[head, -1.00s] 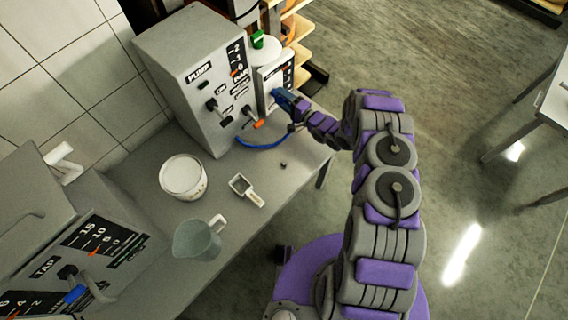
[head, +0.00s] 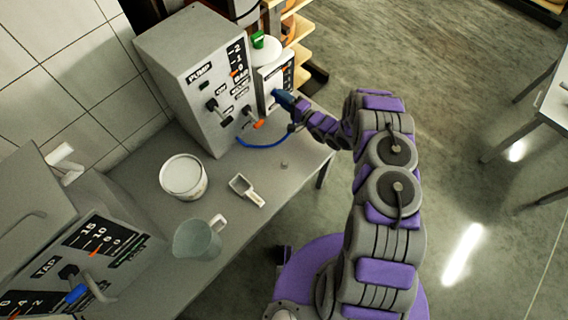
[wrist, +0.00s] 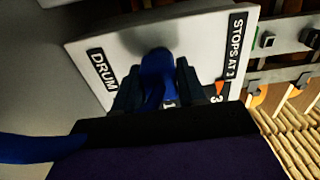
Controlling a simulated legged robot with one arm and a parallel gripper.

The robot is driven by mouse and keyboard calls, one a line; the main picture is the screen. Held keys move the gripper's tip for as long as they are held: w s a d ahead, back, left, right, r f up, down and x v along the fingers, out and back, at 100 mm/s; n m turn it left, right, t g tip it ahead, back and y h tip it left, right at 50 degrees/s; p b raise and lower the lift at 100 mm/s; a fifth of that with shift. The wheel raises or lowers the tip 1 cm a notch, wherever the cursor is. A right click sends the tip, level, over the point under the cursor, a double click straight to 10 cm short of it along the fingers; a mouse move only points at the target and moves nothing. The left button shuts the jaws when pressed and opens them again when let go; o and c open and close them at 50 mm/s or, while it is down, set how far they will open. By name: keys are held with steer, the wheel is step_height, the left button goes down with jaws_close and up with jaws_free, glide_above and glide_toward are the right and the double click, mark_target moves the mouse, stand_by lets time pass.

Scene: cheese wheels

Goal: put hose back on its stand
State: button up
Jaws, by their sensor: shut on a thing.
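The blue hose (head: 262,144) runs along the bench from the pump box (head: 190,85) up to my gripper (head: 284,98). In the wrist view the hose's blue end (wrist: 157,75) is between my gripper's fingers (wrist: 155,88), which are shut on it. It is held in front of a white panel (wrist: 200,50) labelled DRUM and STOPS AT 3. Another blue length of hose (wrist: 35,148) shows at the lower left. I cannot tell whether the hose end touches the panel. No part is clearly recognisable as the hose's stand.
A white tub (head: 184,178), a scoop (head: 246,190) and a clear jug (head: 198,240) stand on the grey bench (head: 140,200). The tap box (head: 85,255) is at lower left. Shelves with wheels (head: 290,40) are behind the pump. Open floor lies right.

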steer(key=shift+s+d, duration=0.15)
steer(key=shift+c, duration=0.3)
steer(key=shift+v, duration=0.85)
steer(key=shift+s+d, duration=0.35)
steer(key=shift+d, duration=0.15)
steer(key=shift+s+d, duration=0.4)
steer(key=shift+d, duration=0.1)
steer(key=shift+p+v, duration=0.3)
steer(key=shift+v, duration=1.15)
